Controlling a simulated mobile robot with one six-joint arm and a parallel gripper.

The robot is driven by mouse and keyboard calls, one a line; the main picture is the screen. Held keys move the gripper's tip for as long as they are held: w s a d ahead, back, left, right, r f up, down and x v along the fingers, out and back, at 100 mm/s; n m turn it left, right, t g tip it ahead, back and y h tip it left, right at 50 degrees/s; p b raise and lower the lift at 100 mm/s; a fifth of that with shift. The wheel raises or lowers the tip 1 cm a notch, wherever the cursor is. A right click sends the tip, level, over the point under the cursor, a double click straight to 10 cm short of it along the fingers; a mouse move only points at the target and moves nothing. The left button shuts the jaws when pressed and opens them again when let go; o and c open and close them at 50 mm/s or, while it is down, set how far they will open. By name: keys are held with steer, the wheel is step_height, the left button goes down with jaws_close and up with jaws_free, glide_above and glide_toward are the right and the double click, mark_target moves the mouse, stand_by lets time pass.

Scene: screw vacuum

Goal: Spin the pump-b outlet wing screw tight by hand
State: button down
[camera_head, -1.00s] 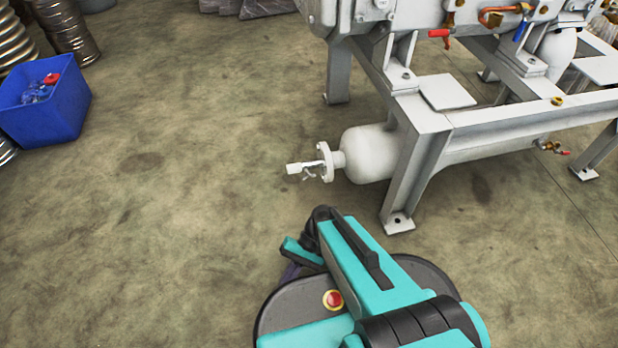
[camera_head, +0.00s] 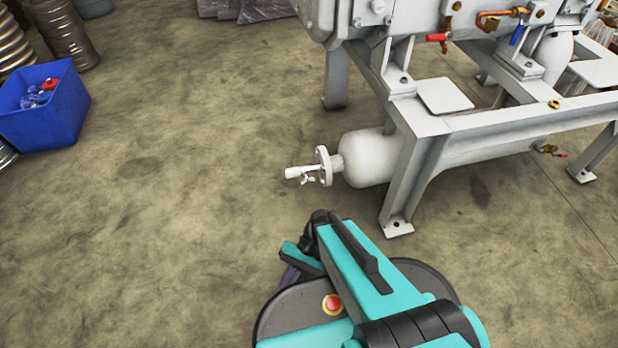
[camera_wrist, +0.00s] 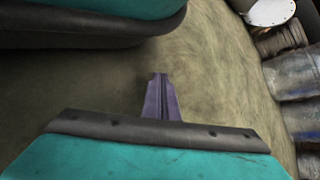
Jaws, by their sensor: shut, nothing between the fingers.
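A white pump outlet pipe (camera_head: 296,172) sticks out to the left from a flange (camera_head: 324,166) on a white horizontal cylinder (camera_head: 370,158). A small white winged piece (camera_head: 309,180), which looks like the wing screw, hangs beside the pipe near the flange; its thread and seat are too small to make out. My purple gripper (camera_wrist: 161,98) is shut and empty in the wrist view, over bare floor. In the head view, part of it (camera_head: 290,275) shows low beside my teal arm, well apart from the winged piece. The wing screw is not in the wrist view.
A grey steel frame (camera_head: 412,170) stands right of the outlet, its leg close to the cylinder. A blue bin (camera_head: 45,115) with small items and metal hose coils (camera_head: 68,35) stand at the left. The concrete floor left of the outlet is clear.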

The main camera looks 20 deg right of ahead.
stand_by(0.4)
steer(key=c, duration=2)
jaws_free()
steer(key=shift+r, duration=0.1)
steer(key=shift+d+r+h+p, duration=0.2)
steer(key=shift+r+h+p, duration=0.1)
steer(key=shift+r+p, duration=0.7)
steer(key=s+d+r+n+h+p, duration=0.1)
steer(key=d+r+p, duration=0.4)
steer(key=r+p, duration=1.1)
steer(key=s+d+r+n+t+h+p, duration=0.1)
steer(key=d+r+h+p, duration=0.3)
steer(key=r+p, duration=1.2)
steer(key=s+d+r+h+p, duration=0.1)
steer(key=d+r+h+p, duration=0.2)
steer(key=r+p, duration=1.2)
steer(key=shift+s+d+r+n+t+p, duration=0.15)
steer(key=shift+d+p, duration=0.6)
steer(key=shift+p, duration=2.8)
steer(key=shift+w+d+r+n+t+p, duration=0.2)
steer(key=shift+d+p, duration=0.55)
steer(key=shift+p, duration=2.75)
steer(key=shift+d, duration=0.1)
